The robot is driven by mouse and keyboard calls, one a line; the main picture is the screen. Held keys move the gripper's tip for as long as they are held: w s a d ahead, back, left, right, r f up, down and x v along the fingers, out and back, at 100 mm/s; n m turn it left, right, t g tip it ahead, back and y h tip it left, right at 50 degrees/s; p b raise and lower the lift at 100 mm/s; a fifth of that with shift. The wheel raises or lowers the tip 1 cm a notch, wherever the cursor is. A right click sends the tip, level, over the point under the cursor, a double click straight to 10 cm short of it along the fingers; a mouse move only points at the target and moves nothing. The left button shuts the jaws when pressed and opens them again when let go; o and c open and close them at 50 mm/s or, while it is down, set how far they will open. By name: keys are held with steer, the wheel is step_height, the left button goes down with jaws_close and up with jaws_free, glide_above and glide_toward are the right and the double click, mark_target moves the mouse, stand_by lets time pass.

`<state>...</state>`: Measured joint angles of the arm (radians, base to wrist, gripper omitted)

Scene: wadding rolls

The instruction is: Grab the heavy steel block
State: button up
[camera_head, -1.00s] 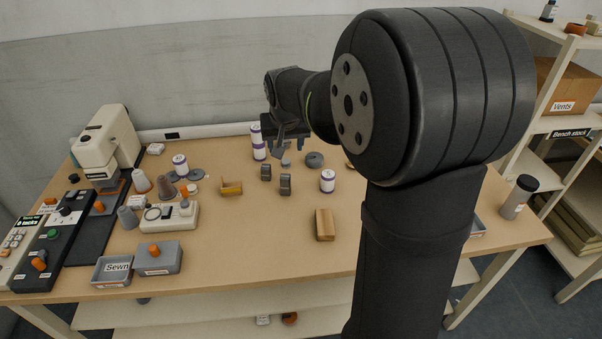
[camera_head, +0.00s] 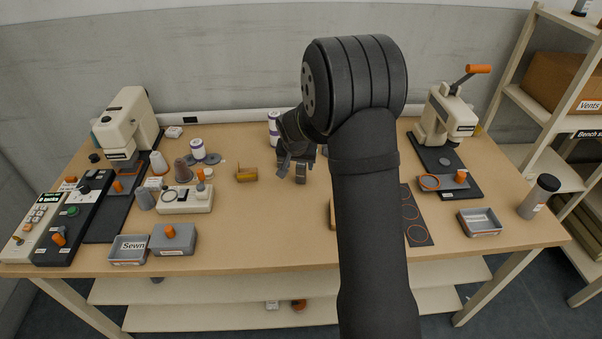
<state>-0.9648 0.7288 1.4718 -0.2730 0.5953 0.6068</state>
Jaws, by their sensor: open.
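A small dark grey block (camera_head: 300,175), which looks like steel, stands on the bench near the middle. A second similar grey block (camera_head: 281,160) is just behind it to the left, partly covered by my gripper. I cannot tell from their look which one is the heavy one. My gripper (camera_head: 296,158) is open and empty, low over the bench, pointing down right at these blocks. It overlaps them in this view, so I cannot tell whether its fingers are around or only above a block.
My forearm hides the bench to the right, including most of a wooden block (camera_head: 332,214). The bench front centre is clear.

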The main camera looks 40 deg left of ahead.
mark_target(301, 171)
steer(key=shift+w+x, duration=0.15)
steer(key=shift+x, duration=1.7)
steer(key=shift+w+x, duration=0.15)
steer(key=shift+x, duration=1.65)
steer(key=shift+r, duration=0.15)
steer(key=shift+c, duration=0.2)
steer(key=shift+a, duration=0.1)
jaws_close()
